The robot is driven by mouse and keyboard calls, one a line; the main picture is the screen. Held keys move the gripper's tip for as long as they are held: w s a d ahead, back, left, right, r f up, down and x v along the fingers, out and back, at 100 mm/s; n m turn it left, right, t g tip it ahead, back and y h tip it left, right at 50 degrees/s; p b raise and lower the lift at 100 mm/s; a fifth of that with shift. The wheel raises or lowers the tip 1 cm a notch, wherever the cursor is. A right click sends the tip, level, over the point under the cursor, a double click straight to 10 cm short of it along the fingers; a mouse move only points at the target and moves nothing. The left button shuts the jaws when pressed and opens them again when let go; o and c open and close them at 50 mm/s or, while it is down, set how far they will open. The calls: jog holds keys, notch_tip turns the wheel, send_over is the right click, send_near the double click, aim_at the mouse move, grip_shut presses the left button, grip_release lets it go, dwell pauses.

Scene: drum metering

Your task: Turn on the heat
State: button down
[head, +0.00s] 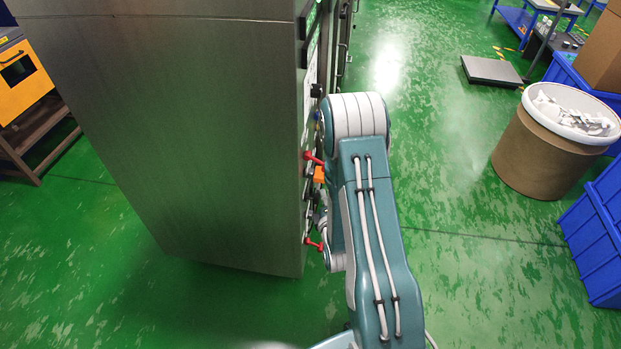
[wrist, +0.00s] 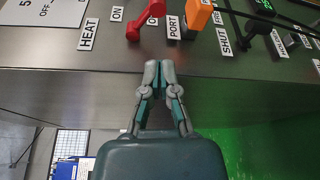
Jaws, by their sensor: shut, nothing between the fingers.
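In the wrist view a grey metal panel (wrist: 230,68) carries a row of labels and controls along the top. The HEAT label (wrist: 88,34) is at upper left, with an ON label (wrist: 117,13) beside it. A red lever handle (wrist: 146,20) stands right of these, its upper end cut off by the frame. I cannot tell its setting. My gripper (wrist: 158,70) is shut and empty, its fingertips just below the red handle with an apparent small gap. In the head view, red levers (head: 313,157) (head: 315,244) stick out from the cabinet's side; my arm hides most of the panel.
A black knob (wrist: 258,27) is further right, past the SHUT label (wrist: 224,41). The tall cabinet (head: 200,120) stands left of my arm. Green floor is clear toward the drum (head: 545,150).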

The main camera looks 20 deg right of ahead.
aim_at(318, 162)
jog(key=x, duration=1)
dwell(0.4)
jog(key=shift+d+r, duration=0.1)
